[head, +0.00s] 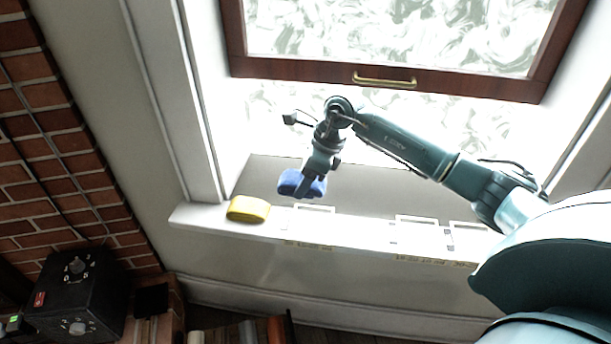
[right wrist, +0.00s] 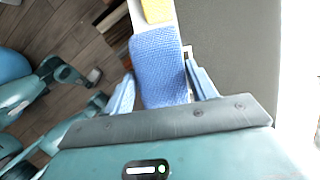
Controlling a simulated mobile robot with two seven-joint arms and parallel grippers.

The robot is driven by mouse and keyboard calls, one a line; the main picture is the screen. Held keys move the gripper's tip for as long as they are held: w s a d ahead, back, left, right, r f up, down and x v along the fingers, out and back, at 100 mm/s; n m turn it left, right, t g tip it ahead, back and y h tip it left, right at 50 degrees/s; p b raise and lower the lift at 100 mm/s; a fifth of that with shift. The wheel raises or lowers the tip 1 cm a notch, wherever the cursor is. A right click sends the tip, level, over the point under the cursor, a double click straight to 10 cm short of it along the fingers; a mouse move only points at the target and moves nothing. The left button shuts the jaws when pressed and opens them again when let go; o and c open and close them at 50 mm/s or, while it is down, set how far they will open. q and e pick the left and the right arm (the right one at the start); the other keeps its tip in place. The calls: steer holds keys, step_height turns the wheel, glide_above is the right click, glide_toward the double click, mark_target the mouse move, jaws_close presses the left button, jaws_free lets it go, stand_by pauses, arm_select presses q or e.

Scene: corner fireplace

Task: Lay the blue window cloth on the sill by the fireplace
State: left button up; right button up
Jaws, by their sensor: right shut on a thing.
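The blue window cloth (head: 290,182) is a folded, textured blue pad. My right gripper (head: 312,186) is shut on it and holds it over the sill (head: 350,228), just right of a yellow pad. In the right wrist view the cloth (right wrist: 160,65) lies between the two fingers of the right gripper (right wrist: 163,85). In the head view the cloth looks a little above the sill, though the gap is hard to judge. Part of my left arm shows small at the left of the right wrist view; its finger state is too small to tell.
The yellow pad (head: 248,208) lies at the sill's left end. White rectangular outlines (head: 415,220) mark the sill to the right. A dark-framed window with a brass handle (head: 384,80) hangs above my arm. A black box with knobs (head: 75,295) stands by the brick fireplace (head: 50,150).

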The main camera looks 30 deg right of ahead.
mark_target(299, 222)
arm_select(q)
steer(key=shift+f, duration=0.2)
arm_select(e)
steer(key=shift+f, duration=0.1)
